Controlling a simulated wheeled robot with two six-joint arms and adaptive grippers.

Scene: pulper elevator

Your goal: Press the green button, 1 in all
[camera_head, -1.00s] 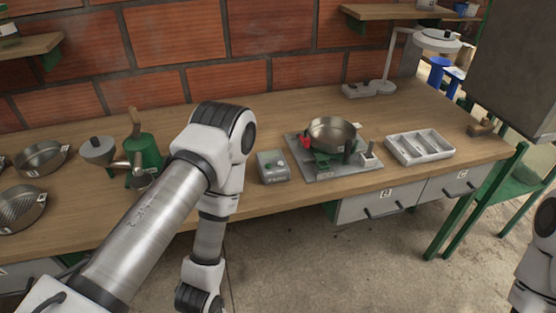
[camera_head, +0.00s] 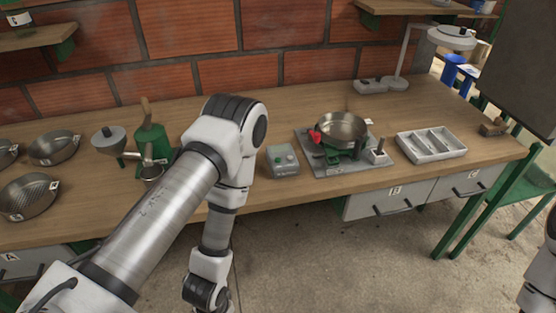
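A small grey control box (camera_head: 283,160) stands on the wooden workbench, left of the grey plate with the metal pan. A small green button (camera_head: 290,157) shows on its top, too small to make out in detail. My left arm comes in from the lower left, and its elbow is just left of the box in the picture. The forearm hangs down in front of the bench edge, and the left gripper is below the frame. Only a piece of my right arm shows at the right edge, and its gripper is out of view.
The workbench (camera_head: 245,196) carries a green grinder (camera_head: 152,143) and several pans at left. A metal pan (camera_head: 342,131) sits on a grey plate (camera_head: 357,166); a white divided tray (camera_head: 432,145) is right of it. A lamp (camera_head: 452,38) stands behind. Bare floor lies in front.

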